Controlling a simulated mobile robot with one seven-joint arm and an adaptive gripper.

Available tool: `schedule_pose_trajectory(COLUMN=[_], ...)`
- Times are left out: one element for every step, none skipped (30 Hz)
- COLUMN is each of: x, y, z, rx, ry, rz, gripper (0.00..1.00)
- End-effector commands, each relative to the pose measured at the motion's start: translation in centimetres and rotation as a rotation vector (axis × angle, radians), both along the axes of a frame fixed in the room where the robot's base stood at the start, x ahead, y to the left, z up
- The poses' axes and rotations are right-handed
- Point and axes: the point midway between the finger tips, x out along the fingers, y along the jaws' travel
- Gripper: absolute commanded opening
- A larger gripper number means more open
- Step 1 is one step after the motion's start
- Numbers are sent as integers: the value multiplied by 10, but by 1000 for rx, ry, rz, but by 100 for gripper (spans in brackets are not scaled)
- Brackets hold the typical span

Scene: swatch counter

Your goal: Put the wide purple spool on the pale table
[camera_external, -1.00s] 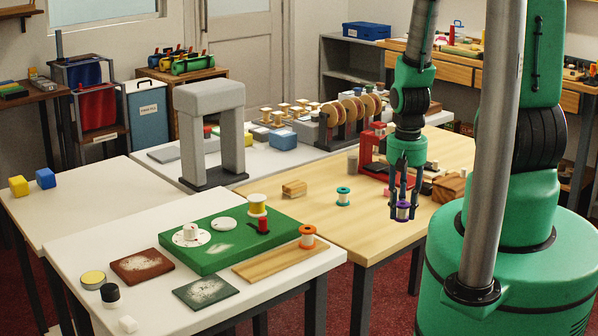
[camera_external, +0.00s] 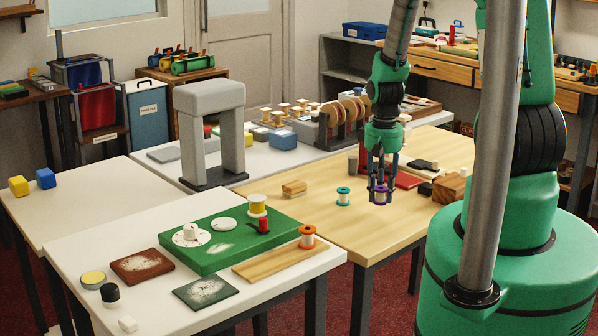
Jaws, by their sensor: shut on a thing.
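My gripper (camera_external: 380,189) is shut on the purple spool (camera_external: 380,197), which hangs upright between the fingers. The fingers partly cover the spool. Both are over the light wood table (camera_external: 345,232), right of a teal spool (camera_external: 343,197); I cannot tell the exact height of the gap below the spool. A white-topped table (camera_external: 75,240) stands at the front left, and another pale white top (camera_external: 85,188) lies behind it at the left.
A wooden block (camera_external: 294,188) lies left of the teal spool. A green board (camera_external: 210,255) and a wooden plank (camera_external: 270,264) cover part of the front white table. A grey arch (camera_external: 210,100) stands farther back. The wood table's front left is clear.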

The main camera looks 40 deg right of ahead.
Motion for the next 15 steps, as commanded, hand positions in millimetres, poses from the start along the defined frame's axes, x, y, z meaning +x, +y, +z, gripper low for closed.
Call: schedule_pose_trajectory(x=[0,0,0,0,0,0,-1,-1,-1,-1,-1,-1,-1,-1,0], y=[0,0,0,0,0,0,0,0,0,0,0,0,0,0,0], z=[0,0,0,-1,-1,-3,-5,-8,-12,-15,-19,-24,-27,-30,-32], rx=[0,0,0,0,0,0,0,0,1,1,1,1,1,0,0], ry=[0,0,0,0,0,1,1,1,2,2,2,2,2,1,1], rz=[0,0,0,0,0,0,0,0,0,0,0,0,0,0,0], gripper=[12,12,12,12,12,12,12,12,12,12,12,12,12,12,12])
